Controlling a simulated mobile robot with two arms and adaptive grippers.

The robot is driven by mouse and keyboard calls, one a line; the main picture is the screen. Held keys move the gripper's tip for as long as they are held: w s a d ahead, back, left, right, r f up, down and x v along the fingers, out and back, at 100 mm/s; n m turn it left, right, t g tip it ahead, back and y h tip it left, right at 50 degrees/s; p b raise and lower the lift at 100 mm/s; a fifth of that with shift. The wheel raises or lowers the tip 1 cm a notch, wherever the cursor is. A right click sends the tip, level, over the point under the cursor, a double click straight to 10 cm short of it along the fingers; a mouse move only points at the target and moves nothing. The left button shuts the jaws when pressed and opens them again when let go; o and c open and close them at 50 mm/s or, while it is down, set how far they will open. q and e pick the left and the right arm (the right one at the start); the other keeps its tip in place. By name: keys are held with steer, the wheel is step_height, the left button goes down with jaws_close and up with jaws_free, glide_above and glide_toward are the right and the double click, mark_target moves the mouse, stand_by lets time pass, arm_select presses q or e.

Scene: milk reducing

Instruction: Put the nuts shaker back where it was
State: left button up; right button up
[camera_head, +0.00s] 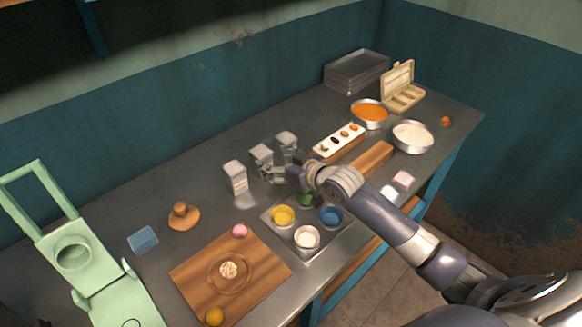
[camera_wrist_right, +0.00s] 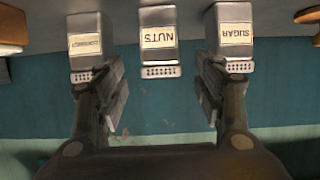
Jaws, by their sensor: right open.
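The nuts shaker (camera_head: 262,158) is a grey box-shaped shaker standing upright on the counter, in the middle of a row of three. In the right wrist view the nuts shaker (camera_wrist_right: 157,45) appears upside down, its NUTS label facing me, centred between the fingers. My right gripper (camera_head: 274,172) is open in front of it. In the wrist view my right gripper (camera_wrist_right: 158,78) has a finger on each side with clear gaps to the shaker. My left gripper is not in view.
The sugar shaker (camera_head: 236,178) and a third shaker (camera_head: 287,143) flank the nuts shaker closely. A tray (camera_head: 308,245) of coloured bowls lies below my right forearm. A white topping holder (camera_head: 338,143) stands to the right. A wooden board (camera_head: 197,273) lies at front left.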

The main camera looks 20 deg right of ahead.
steer(key=v, duration=0.7)
stand_by(0.3)
